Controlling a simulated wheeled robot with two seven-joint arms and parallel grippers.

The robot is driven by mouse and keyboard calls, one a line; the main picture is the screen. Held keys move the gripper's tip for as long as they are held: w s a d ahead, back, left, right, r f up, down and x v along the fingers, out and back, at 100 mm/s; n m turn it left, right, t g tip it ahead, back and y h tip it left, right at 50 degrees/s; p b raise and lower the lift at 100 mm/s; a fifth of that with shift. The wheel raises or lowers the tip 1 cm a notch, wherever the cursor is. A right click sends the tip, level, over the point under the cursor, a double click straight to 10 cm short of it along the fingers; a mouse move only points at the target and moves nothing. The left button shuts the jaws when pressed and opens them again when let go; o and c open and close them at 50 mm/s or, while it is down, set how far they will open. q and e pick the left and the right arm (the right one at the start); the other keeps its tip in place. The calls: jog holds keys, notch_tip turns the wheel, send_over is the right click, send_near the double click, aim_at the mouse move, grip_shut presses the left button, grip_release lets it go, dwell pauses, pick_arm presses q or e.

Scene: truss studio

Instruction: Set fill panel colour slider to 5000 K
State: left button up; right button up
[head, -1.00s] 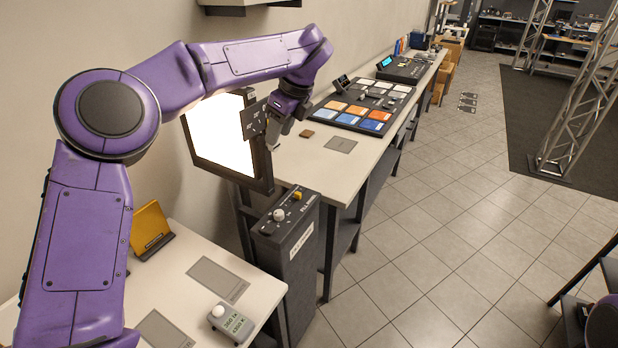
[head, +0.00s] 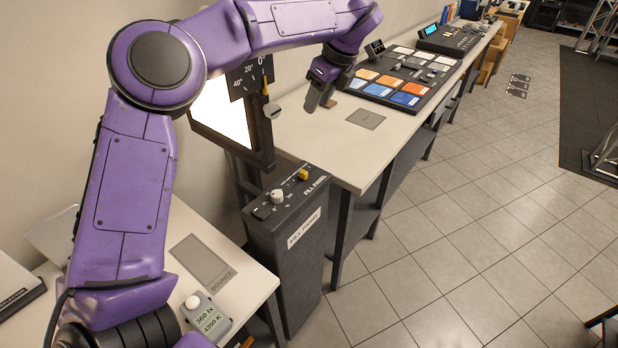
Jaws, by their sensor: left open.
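The fill panel control box (head: 285,238) is a dark pedestal between two white tables, labelled FILL PANEL. Its top carries a white knob (head: 277,196) and a yellow slider cap (head: 303,175) nearer the far end. The lit fill panel (head: 222,112) stands behind it, partly covered by my left arm, with a dark angle plate on its edge. A small meter (head: 207,314) on the near table reads 360 lx and a kelvin value, perhaps 4300 K. My left gripper (head: 318,98) is open and empty, pointing down above the far table, beyond and above the yellow cap. My right gripper is out of view.
A console with coloured pads (head: 405,80) lies on the far table (head: 380,142), and a grey mat (head: 366,119) lies nearer. The near table holds a bounce mat (head: 202,258). The panel frame stands close to the gripper.

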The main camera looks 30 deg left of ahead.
pick_arm(q)
jog(key=b, duration=1.2)
send_near(304, 171)
jog(key=p+x, duration=0.1)
jog(key=x, duration=0.7)
jog(key=shift+a+f, duration=0.15)
jog(key=shift+f, duration=0.05)
grip_shut()
